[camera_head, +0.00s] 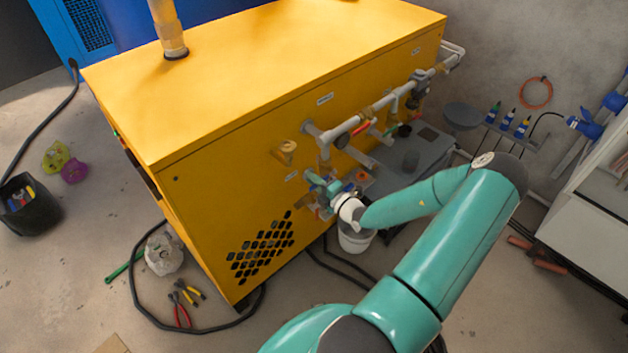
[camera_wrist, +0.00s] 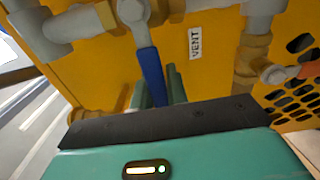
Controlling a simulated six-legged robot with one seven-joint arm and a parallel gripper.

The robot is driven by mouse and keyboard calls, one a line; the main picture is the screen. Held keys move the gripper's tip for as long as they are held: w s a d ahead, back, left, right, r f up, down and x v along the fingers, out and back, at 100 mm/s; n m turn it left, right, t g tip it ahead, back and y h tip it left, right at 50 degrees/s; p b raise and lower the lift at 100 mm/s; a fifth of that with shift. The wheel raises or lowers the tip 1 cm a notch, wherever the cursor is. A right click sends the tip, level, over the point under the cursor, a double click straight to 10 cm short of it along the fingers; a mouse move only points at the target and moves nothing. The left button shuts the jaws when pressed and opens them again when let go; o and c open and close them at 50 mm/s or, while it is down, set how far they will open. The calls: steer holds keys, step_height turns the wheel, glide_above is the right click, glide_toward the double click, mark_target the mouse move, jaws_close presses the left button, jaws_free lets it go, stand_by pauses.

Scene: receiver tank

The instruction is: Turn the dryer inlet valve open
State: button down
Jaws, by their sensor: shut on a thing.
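The yellow dryer cabinet (camera_head: 225,130) has grey pipes and several valves on its right side. In the wrist view a blue valve lever (camera_wrist: 151,72) runs down from a grey and brass valve body (camera_wrist: 132,12). My gripper (camera_wrist: 157,88) is shut on the blue lever, one teal finger on each side of it. In the head view my gripper (camera_head: 322,190) is at the lower valves, and my wrist hides most of the lever. A VENT label (camera_wrist: 195,42) is right of the lever. Which valve is the dryer inlet, I cannot tell.
A red-handled valve (camera_head: 361,128) sits on the upper piping. An orange-red handle (camera_wrist: 308,70) is at the right of the wrist view. A black hose (camera_head: 150,318), pliers (camera_head: 183,305) and a rock-like lump (camera_head: 164,254) lie on the floor.

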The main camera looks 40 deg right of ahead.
mark_target(316, 186)
steer(key=shift+d+f+n, duration=0.1)
steer(key=shift+f+n, duration=0.8)
steer(key=shift+n, duration=0.5)
steer(key=shift+d+f+n, duration=0.2)
steer(key=shift+f+n, duration=0.25)
steer(key=shift+n, duration=0.25)
steer(key=shift+d+f+n, duration=0.2)
steer(key=shift+f+n, duration=0.2)
steer(key=shift+n, duration=0.3)
steer(key=c, duration=1.4)
jaws_free()
steer(key=s, duration=1.4)
steer(key=shift+d, duration=0.15)
